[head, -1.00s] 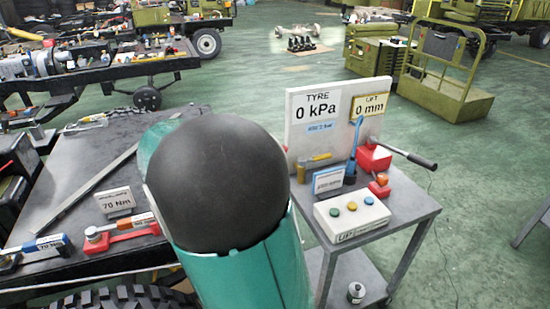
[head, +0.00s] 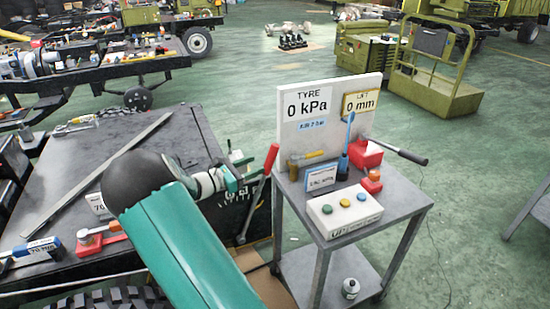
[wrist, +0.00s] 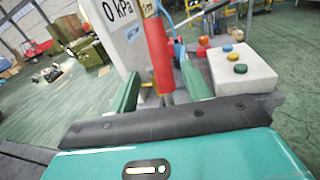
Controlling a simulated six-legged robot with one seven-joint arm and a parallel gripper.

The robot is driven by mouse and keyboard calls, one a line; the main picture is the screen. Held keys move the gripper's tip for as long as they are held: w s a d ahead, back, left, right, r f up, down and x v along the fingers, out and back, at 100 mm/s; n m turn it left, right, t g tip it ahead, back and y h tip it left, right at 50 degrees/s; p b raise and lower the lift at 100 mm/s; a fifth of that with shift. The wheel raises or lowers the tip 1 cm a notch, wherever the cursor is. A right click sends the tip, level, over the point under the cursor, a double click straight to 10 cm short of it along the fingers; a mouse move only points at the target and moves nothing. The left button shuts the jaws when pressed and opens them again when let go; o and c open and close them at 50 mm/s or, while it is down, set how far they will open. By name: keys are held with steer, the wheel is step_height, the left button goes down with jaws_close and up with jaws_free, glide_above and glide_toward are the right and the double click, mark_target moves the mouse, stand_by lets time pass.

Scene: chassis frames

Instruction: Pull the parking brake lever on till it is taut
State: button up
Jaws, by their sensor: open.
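The parking brake lever has a red grip (head: 271,160) on a thin shaft that slants down and left to a dark panel with pale markings at the black bench's side. In the wrist view the red grip (wrist: 157,50) stands upright in the gap between the two green fingers of my gripper (wrist: 162,84). The fingers do not close on it. Whether either finger touches it cannot be told.
A grey trolley (head: 398,203) stands right of the lever, holding a white display board (head: 328,135) and a button box (head: 343,212). The board reads 0 kPa and 0 mm. The black bench (head: 80,190) with tools lies left.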

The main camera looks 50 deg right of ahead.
mark_target(275, 157)
steer(key=x, duration=0.9)
jaws_close()
